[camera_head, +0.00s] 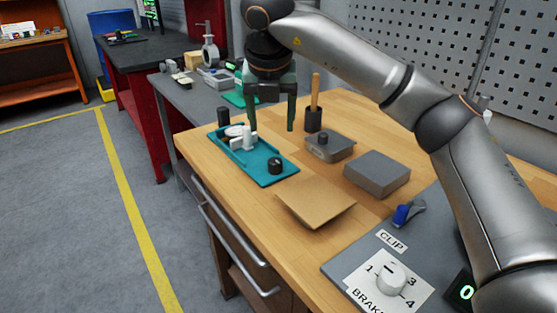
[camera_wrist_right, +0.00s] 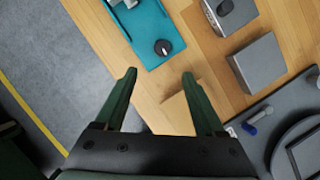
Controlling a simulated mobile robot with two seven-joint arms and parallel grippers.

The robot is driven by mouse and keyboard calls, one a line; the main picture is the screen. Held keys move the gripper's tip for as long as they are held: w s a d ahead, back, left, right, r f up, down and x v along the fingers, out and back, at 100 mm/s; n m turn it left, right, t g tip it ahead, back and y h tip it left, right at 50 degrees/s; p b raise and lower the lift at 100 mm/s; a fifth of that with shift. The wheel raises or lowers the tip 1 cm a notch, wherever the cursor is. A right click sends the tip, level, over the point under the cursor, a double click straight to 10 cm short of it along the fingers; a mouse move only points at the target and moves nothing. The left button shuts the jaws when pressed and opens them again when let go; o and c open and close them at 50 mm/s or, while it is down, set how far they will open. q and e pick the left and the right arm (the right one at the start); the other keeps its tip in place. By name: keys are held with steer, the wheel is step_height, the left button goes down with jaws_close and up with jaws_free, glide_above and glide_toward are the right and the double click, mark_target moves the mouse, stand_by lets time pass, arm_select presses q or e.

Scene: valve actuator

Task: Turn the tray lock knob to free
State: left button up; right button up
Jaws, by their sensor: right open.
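The teal tray (camera_head: 262,178) lies on the wooden bench near its left edge. A black round knob (camera_head: 275,165) sits at the tray's near end; I take it to be the tray lock knob. In the right wrist view the knob (camera_wrist_right: 163,47) shows beyond the fingertips with a small light mark on it, and part of the tray (camera_wrist_right: 150,20) is visible. A white and grey part (camera_head: 243,137) sits at the tray's far end. My right gripper (camera_head: 271,131) is open and empty above the bench; its fingers (camera_wrist_right: 159,75) also show in the wrist view. My left gripper is not in view.
A grey box with a black knob (camera_head: 331,146), a plain grey block (camera_head: 377,174) and a tan board (camera_head: 315,202) lie right of the tray. A wooden-handled tool (camera_head: 315,95) stands in a black holder. A numbered dial (camera_head: 391,278) and blue clip (camera_head: 405,213) are nearer.

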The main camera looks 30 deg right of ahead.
mark_target(275, 160)
steer(key=x, duration=0.3)
steer(key=b+x, duration=0.1)
steer(key=x, duration=0.7)
steer(key=shift+d+f, duration=0.1)
steer(key=shift+d, duration=0.2)
steer(key=shift+x, duration=0.75)
steer(key=shift+w, duration=0.15)
steer(key=shift+c, duration=0.3)
jaws_close()
